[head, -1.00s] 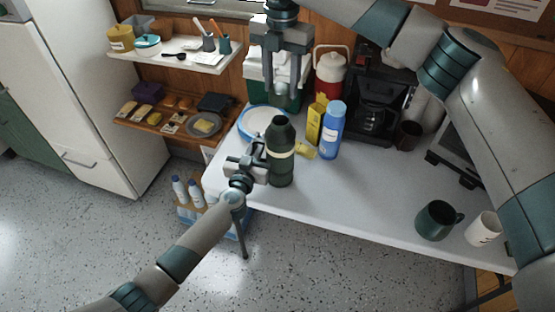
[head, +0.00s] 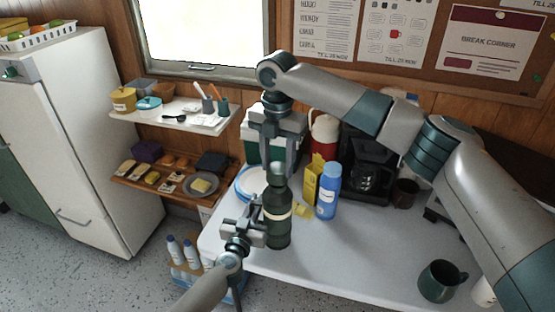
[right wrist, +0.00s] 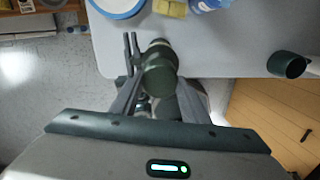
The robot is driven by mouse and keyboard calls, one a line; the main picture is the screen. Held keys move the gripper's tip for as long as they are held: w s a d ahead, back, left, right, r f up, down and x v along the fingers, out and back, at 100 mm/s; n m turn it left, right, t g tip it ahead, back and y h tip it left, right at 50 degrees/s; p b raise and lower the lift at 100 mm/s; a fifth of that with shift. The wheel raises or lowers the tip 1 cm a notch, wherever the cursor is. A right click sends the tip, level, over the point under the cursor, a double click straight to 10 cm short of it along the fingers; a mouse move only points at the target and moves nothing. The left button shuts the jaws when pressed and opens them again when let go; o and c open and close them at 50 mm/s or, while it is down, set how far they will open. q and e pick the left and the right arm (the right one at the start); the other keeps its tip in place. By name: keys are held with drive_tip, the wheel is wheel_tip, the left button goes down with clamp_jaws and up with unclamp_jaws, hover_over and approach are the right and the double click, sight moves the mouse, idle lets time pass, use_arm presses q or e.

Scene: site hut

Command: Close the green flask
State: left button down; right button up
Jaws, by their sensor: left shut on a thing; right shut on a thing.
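The green flask (head: 278,222) stands upright at the table's front left edge, dark green with a pale band. My left gripper (head: 262,232) is shut on its side from the left. My right gripper (head: 279,172) points down directly over the flask, its fingers on either side of a dark green cap (head: 277,174) at the flask's mouth. In the right wrist view the cap's round top (right wrist: 160,80) sits between my right fingers (right wrist: 158,92). I cannot tell whether the cap is seated on the neck.
A blue bottle (head: 328,192) and a yellow box (head: 313,180) stand close right of the flask. A plate (head: 245,184) lies behind left. A coffee maker (head: 370,165) stands farther back, and a dark green mug (head: 440,281) at right. The table's front middle is clear.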

drive_tip(key=shift+f, duration=0.15)
idle(0.4)
drive_tip(key=shift+f, duration=0.75)
drive_tip(key=shift+f, duration=0.55)
idle(0.6)
